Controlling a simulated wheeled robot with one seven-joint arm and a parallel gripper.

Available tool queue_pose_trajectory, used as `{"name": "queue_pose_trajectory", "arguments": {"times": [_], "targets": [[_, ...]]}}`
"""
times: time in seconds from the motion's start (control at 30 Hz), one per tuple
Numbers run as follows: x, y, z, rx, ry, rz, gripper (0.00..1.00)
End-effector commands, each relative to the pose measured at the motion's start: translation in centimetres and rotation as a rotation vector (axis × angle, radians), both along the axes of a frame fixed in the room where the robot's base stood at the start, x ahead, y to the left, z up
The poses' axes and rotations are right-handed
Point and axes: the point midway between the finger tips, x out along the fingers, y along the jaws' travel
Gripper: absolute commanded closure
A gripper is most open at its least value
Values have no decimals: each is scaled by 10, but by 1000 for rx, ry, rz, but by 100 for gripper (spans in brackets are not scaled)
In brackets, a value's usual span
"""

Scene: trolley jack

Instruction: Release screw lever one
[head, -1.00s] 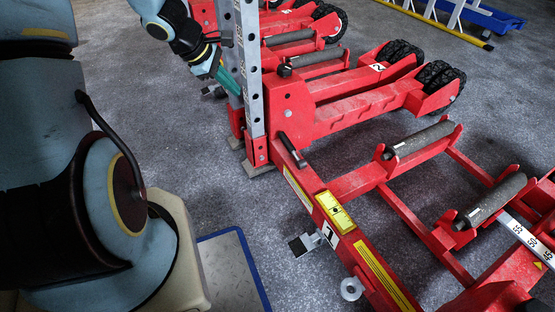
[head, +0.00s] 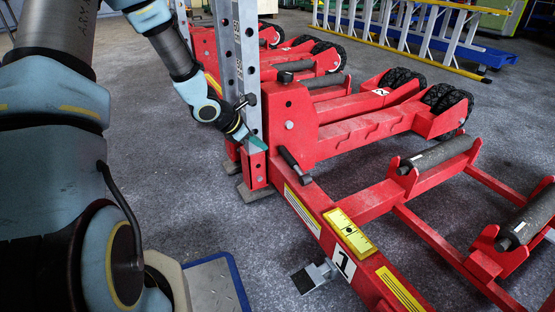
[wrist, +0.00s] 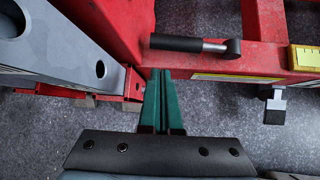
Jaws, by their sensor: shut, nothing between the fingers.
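A lever (head: 289,158) with a black grip juts from the red trolley jack marked 1 (head: 343,263). In the wrist view the lever's black grip (wrist: 176,43) lies sideways, with a metal rod running right to a dark pivot on the red frame. My gripper (head: 262,146) is at the foot of the grey perforated post, just left of the lever. In the wrist view my gripper (wrist: 160,72) has its green fingers together and empty. The tips point at the red frame, just below the grip in the picture, apparently apart from it. The depth gap is unclear.
The grey perforated post (head: 247,65) stands close beside my gripper; it fills the wrist view's left side (wrist: 45,60). A yellow plate (head: 350,232) sits on the red beam. Rollers (head: 440,153) lie to the right. Grey floor (head: 225,230) is free in front.

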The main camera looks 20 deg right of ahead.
Motion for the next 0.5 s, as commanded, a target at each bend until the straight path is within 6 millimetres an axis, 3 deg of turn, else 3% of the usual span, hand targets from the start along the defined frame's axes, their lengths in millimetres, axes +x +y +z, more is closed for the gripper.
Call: {"name": "queue_pose_trajectory", "arguments": {"times": [0.17,0.5], "targets": [[0,-3,-5,0,0,-2,100],[9,-38,-50,0,0,-3,100]]}}
